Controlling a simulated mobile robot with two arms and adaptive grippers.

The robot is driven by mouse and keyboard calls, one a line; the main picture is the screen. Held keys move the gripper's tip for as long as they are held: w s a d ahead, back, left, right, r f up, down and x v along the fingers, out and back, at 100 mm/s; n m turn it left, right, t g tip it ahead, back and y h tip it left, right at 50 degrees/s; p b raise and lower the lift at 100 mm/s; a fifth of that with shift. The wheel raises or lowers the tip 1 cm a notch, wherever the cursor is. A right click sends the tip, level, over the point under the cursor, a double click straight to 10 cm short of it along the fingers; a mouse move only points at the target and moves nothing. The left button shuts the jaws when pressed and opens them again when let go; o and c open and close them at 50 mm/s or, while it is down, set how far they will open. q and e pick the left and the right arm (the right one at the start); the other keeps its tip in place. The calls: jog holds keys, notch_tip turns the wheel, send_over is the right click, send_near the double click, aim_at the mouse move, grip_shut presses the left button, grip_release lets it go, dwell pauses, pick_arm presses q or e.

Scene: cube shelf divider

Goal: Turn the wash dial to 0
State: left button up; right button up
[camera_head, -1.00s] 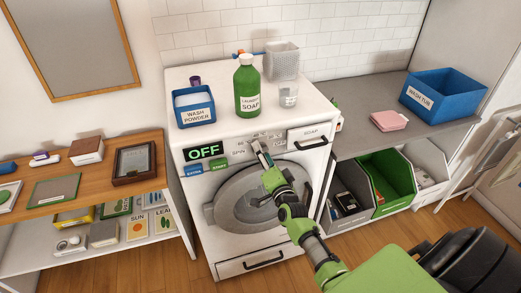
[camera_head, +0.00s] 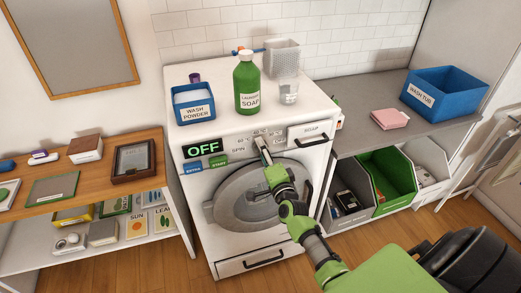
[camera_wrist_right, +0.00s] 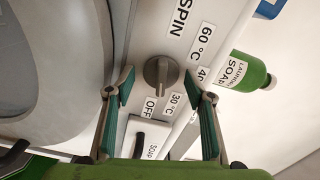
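A grey dial (camera_wrist_right: 160,72) with a raised grip bar sits on the white washing machine's (camera_head: 297,217) front panel. Labels reading 60 °C, 30 °C and OFF lie around it, with a partly hidden 40 and a SPIN label nearby. No 0 label is legible. My right gripper (camera_head: 262,146) is at the panel in the head view, covering the dial area. In the right wrist view my right gripper (camera_wrist_right: 158,76) is open, with one fingertip on each side of the dial and gaps visible. The display (camera_head: 202,148) reads OFF. My left gripper is not in view.
A SOAP drawer (camera_head: 309,131) is right of the dial. Blue (camera_head: 193,167) and green (camera_head: 218,160) buttons are on the left. A green soap bottle (camera_head: 247,84), a glass (camera_head: 289,92) and a wash powder box (camera_head: 194,104) stand on top.

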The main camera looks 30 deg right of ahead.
jog(key=p+v, duration=0.2)
jog(key=v, duration=0.4)
dwell(0.4)
jog(key=shift+s, duration=0.1)
jog(key=v, duration=1.2)
jog(key=shift+f, duration=0.1)
